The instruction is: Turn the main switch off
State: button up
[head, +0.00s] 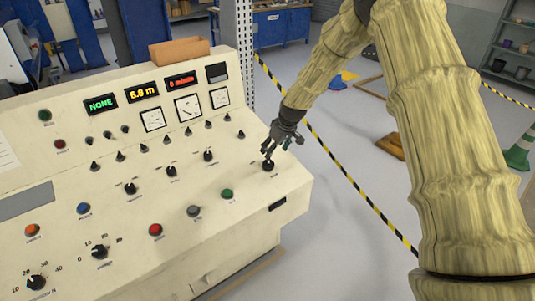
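A black rotary knob (268,166) sits near the right end of the cream control console in the head view. Its label is too small to read, so I cannot confirm that it is the main switch. My gripper (282,145) comes down from the upper right and is just above and beside this knob. Its dark fingers look spread apart, with one finger close over the knob. I cannot tell whether that finger touches it. The knob's upper part is partly hidden by the gripper, and its pointer direction is not clear.
The console (190,245) carries several other knobs, coloured buttons, dials (188,107) and lit displays. A cardboard box (180,51) stands on its top edge. Yellow-black tape (345,175) runs across the floor on the right. A green cone (520,150) stands at the far right.

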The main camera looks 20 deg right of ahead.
aim_at(269, 163)
jog(key=p+x, duration=0.3)
jog(key=x, duration=0.4)
jog(key=shift+f, duration=0.1)
jog(key=shift+s+f+p, duration=0.2)
jog(key=shift+f+p, duration=0.2)
jog(key=shift+p, duration=0.1)
jog(key=shift+x, duration=1)
jog(key=shift+s+r, duration=0.1)
jog(key=shift+r, duration=0.2)
jog(key=shift+f, duration=0.15)
jog(key=c, duration=1)
